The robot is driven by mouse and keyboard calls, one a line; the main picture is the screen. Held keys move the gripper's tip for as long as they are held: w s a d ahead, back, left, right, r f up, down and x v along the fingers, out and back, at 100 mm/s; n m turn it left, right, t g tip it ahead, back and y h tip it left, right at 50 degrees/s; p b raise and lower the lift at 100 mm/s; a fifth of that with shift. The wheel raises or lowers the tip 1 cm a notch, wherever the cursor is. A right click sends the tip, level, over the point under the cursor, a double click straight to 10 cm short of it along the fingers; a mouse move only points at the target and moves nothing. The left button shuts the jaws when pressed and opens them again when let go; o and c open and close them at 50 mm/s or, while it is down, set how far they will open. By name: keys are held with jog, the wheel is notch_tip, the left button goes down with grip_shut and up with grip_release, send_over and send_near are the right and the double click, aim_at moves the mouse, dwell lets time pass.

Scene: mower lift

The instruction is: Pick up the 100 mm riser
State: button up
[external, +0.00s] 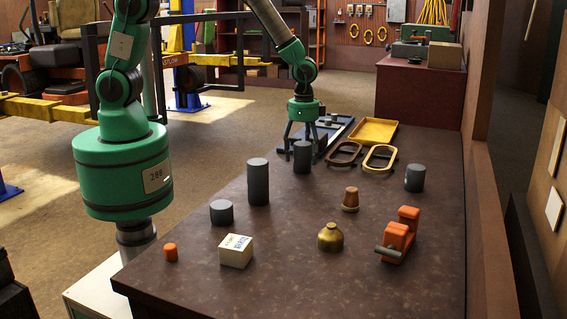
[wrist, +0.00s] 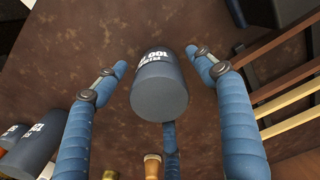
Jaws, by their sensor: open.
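A dark grey cylindrical riser (external: 302,158) stands upright on the brown table below my gripper. In the wrist view the same riser (wrist: 160,95) sits between my fingers, with white upside-down print that seems to include "100". My gripper (external: 303,147) is open, its fingers pointing down around the riser's top. In the wrist view my gripper (wrist: 157,62) shows two blue fingers, left and right of the riser, with visible gaps. A third finger is partly hidden behind the riser.
Other grey cylinders stand nearby: a tall one (external: 258,182), a short one (external: 221,212) and one at right (external: 414,178). Brown and tan oval frames (external: 380,158), a yellow tray (external: 374,132) and a blue tray (external: 338,128) lie behind. The table's front middle has free room.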

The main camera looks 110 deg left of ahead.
jog(key=shift+f, duration=0.85)
jog(key=c, duration=1.5)
jog(key=shift+c, duration=0.2)
jog(key=shift+r, duration=0.2)
jog(key=shift+r, duration=0.55)
notch_tip(320, 180, up, 2)
jog(key=shift+w+r+p, duration=0.1)
jog(key=shift+p, duration=0.3)
jog(key=s+d, duration=0.2)
jog(key=s, duration=0.3)
jog(key=s+d+r+p, duration=0.1)
jog(key=s, duration=0.4)
jog(key=s+d, duration=0.2)
jog(key=s, duration=0.3)
jog(key=shift+d+r+p, duration=0.2)
jog(key=shift+d+p, duration=0.1)
